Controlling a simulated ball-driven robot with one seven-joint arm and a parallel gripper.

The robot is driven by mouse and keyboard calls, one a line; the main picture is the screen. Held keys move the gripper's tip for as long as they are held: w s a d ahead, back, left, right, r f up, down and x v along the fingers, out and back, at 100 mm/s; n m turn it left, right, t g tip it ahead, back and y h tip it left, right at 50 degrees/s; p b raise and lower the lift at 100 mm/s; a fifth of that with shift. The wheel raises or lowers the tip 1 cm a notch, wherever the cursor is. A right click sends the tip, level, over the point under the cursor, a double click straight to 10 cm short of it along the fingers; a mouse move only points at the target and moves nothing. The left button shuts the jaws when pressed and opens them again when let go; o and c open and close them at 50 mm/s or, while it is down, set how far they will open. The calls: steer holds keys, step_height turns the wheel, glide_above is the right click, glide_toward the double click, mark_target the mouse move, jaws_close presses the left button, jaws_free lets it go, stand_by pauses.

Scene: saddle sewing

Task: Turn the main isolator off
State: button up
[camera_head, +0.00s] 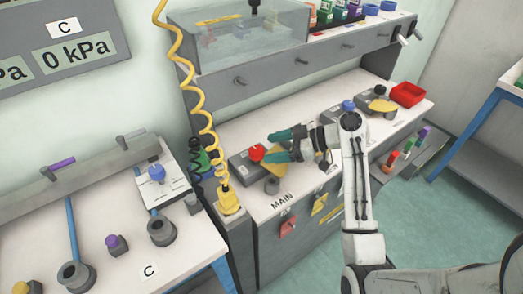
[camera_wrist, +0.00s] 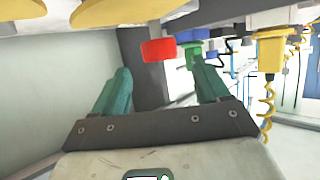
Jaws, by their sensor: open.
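The word MAIN (camera_head: 282,201) is printed at the bench's front edge. Behind it sits a grey box (camera_head: 240,167) with a red knob (camera_head: 257,152) and a yellow disc (camera_head: 276,168). I cannot tell for certain which part is the main isolator. My gripper (camera_head: 272,146) is open, its teal fingers above and right of the red knob. In the wrist view the red knob (camera_wrist: 158,50) shows between and beyond the open fingers (camera_wrist: 160,66), apparently not touched. Part of the box is hidden by the gripper.
A yellow coiled hose (camera_head: 203,95) hangs left of the box to a yellow fitting (camera_head: 228,200). A similar box with a blue knob (camera_head: 348,105) and a red bin (camera_head: 407,94) stand to the right. A shelf (camera_head: 290,72) overhangs the bench's back.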

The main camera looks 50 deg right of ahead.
steer(key=v, duration=0.5)
steer(key=shift+f, duration=0.1)
stand_by(0.5)
